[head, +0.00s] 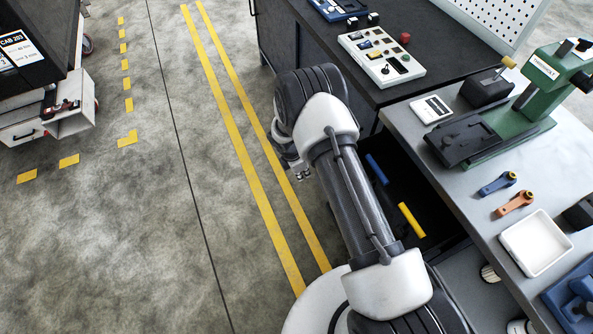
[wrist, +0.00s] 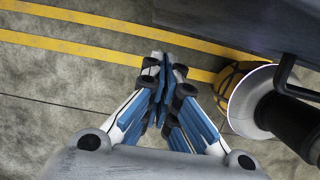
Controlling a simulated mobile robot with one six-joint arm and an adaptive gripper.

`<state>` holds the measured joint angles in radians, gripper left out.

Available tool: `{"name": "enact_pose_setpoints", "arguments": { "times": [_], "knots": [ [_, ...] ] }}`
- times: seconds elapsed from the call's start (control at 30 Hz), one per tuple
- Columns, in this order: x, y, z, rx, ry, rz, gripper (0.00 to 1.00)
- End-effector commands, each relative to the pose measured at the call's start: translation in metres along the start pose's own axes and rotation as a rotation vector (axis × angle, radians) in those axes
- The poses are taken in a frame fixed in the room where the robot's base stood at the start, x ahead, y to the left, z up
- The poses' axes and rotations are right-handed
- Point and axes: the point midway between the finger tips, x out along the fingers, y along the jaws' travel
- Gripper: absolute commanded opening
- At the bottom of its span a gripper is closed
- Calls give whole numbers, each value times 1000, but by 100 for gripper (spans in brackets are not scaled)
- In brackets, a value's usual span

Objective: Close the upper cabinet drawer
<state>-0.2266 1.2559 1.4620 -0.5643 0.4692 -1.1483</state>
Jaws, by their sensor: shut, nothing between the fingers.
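The upper cabinet drawer (head: 402,186) stands open under the grey workbench. Its dark inside shows a blue item (head: 376,168) and a yellow item (head: 411,220). My arm hides its front in the head view. In the wrist view a dark panel (wrist: 235,28) with a black bar handle (wrist: 286,74), which looks like the drawer front, is at the upper right. My gripper (wrist: 165,68) is shut and empty, with its fingertips over open floor beside that panel. In the head view my gripper (head: 301,173) is mostly hidden behind my arm, left of the drawer. I cannot tell whether it touches the front.
The grey workbench (head: 472,208) carries a green press (head: 545,85), a white tray (head: 536,243) and handled tools. A dark bench (head: 435,38) with a control box (head: 382,57) adjoins it. A trolley (head: 62,118) stands far left. The floor between, with yellow lines, is clear.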

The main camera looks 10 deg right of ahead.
Motion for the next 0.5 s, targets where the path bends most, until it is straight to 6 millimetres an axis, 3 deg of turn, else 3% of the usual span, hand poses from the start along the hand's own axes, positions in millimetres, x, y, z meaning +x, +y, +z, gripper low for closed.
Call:
{"name": "enact_pose_setpoints", "arguments": {
  "times": [0.2, 0.5],
  "knots": [
    [3, 2, 23, 4, 0, 4, 0],
    [3, 2, 26, 2, 0, 3, 0]
  ]
}}
